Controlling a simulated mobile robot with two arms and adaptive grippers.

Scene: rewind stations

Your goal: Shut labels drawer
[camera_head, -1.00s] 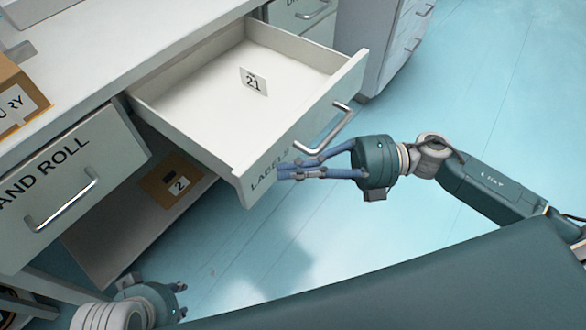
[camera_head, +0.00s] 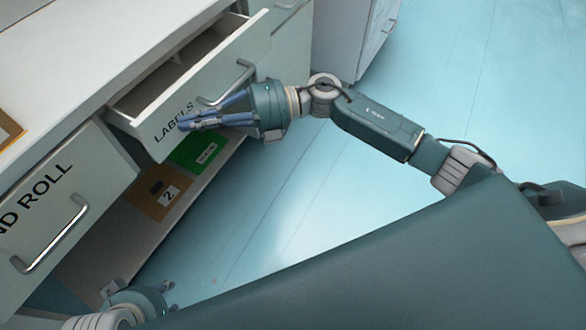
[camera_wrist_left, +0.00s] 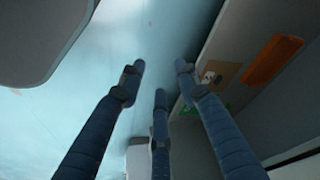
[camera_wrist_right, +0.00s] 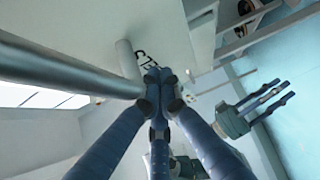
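The labels drawer (camera_head: 165,142) is partly open in the head view, with a narrow part of its inside showing. Its front carries the word LABELS and a metal bar handle (camera_head: 236,80). My right gripper (camera_head: 184,123) has its fingers at the drawer front, by the lettering and below the handle. In the right wrist view its fingertips (camera_wrist_right: 157,76) are closed together with nothing between them, close to the pale front. My left gripper (camera_head: 171,289) is low at the left, away from the drawer. Its fingers are spread and empty in the left wrist view (camera_wrist_left: 158,82).
The hand roll drawer front (camera_head: 60,200) with its handle is at the left. A low shelf below holds a brown box marked 2 (camera_head: 155,190) and a green box (camera_head: 198,153). The counter top (camera_head: 80,50) is above. Blue floor lies open to the right.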

